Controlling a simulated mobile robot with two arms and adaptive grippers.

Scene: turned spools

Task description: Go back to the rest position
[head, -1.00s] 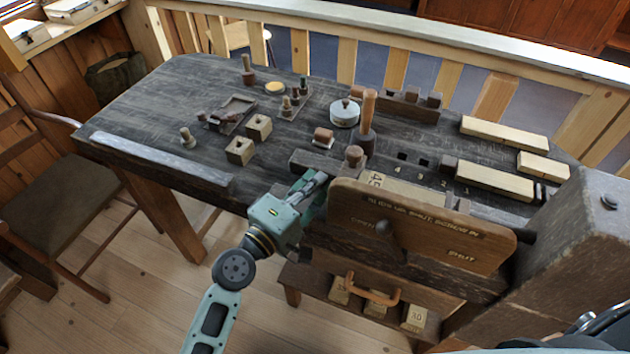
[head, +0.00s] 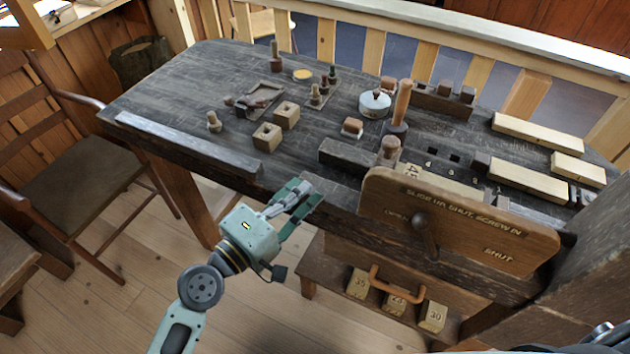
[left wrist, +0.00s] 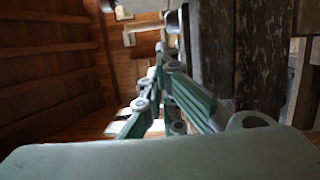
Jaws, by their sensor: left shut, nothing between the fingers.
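My left gripper (head: 308,196) is shut and empty in the head view. It is in the air in front of the near edge of the dark workbench (head: 190,95), left of the upright wooden board (head: 470,222) with lettering. In the left wrist view the green fingers of the left gripper (left wrist: 160,65) are close together with nothing between them. My right gripper is not in view.
The bench holds wooden blocks (head: 267,137), a white round tin (head: 375,103), an upright wooden handle (head: 401,100) and pale bars (head: 538,136). Numbered blocks (head: 395,299) lie on a lower shelf. A chair (head: 85,185) stands left; the floor between is clear.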

